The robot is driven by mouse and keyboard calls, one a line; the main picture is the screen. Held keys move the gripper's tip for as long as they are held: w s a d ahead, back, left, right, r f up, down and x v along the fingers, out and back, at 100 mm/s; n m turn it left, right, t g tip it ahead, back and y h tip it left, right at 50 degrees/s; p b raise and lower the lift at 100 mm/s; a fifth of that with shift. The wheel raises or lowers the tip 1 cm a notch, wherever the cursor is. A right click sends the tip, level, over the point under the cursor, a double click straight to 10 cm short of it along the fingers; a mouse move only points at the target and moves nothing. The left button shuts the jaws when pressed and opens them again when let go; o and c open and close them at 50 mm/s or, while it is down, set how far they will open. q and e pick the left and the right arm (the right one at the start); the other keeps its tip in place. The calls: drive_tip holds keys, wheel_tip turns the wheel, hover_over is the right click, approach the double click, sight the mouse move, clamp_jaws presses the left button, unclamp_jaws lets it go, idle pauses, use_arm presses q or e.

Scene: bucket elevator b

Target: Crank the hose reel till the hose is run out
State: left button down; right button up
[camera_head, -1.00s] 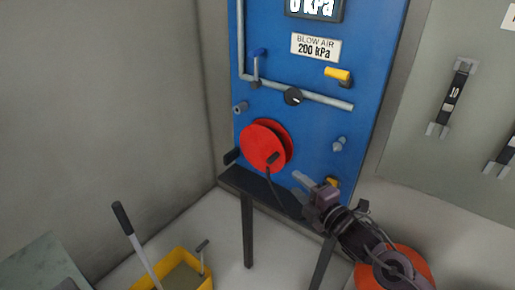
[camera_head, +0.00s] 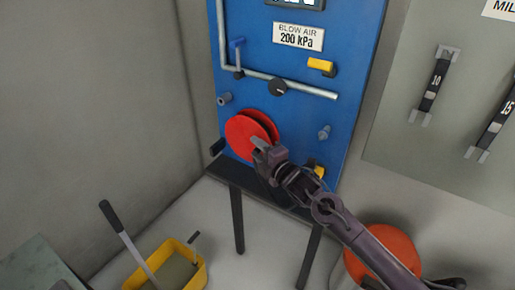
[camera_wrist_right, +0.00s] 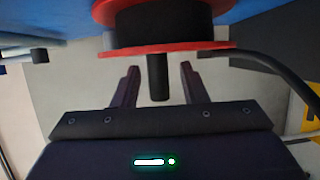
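The red hose reel (camera_head: 240,134) is mounted low on the blue panel. In the right wrist view its red flanges and dark drum show at the top (camera_wrist_right: 165,48). A dark crank handle (camera_wrist_right: 158,78) points from the reel toward my right gripper. My right gripper (camera_head: 260,146) is in front of the reel and hides part of it. Its fingers (camera_wrist_right: 158,86) are open, one on each side of the handle, with gaps to both. The black hose (camera_wrist_right: 287,72) curves off to the right in the wrist view. My left gripper is not in view.
The panel bears a yellow-handled valve (camera_head: 321,65), a blue-handled valve (camera_head: 238,45), a black knob (camera_head: 278,87) and a pipe. A dark ledge (camera_head: 225,169) on legs is below the reel. A yellow bucket (camera_head: 190,275) and a round orange object (camera_head: 390,242) are on the floor.

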drive_tip(key=shift+w+a, duration=0.1)
drive_tip(key=shift+w, duration=0.05)
drive_tip(key=shift+c, duration=1.4)
clamp_jaws()
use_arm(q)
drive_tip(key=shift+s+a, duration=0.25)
